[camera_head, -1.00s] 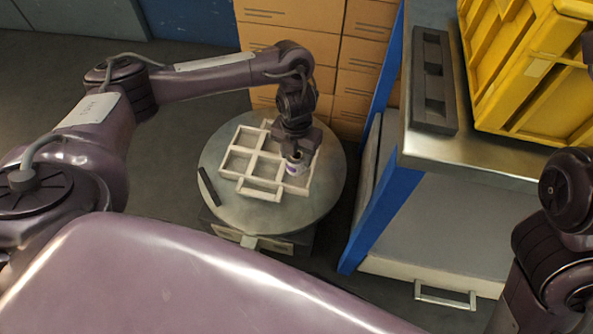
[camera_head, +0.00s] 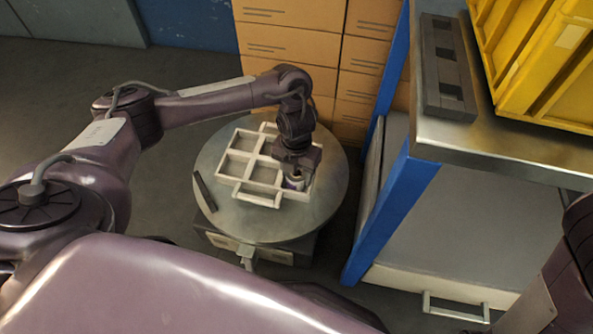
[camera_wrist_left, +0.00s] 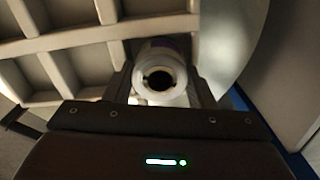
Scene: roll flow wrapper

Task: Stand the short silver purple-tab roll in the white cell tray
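The white cell tray (camera_head: 240,181) lies on a round grey table in the head view, and its cells show at the left of the left wrist view (camera_wrist_left: 70,45). My left gripper (camera_head: 296,174) is over the tray's front right cell. It is shut on a short silver roll (camera_head: 293,184), which shows upright and end-on between the fingers in the left wrist view (camera_wrist_left: 160,78). A purple patch shows on the roll's side. The roll's lower end is hidden, so I cannot tell whether it touches the cell floor. My right gripper is out of view.
The round table (camera_head: 215,215) holds a dark strip (camera_head: 204,191) at its left. A metal bench (camera_head: 480,140) with a dark slotted block (camera_head: 447,70) and a yellow crate (camera_head: 540,60) stands right. Its blue post (camera_head: 388,215) is near the table. Cardboard boxes (camera_head: 290,45) stand behind.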

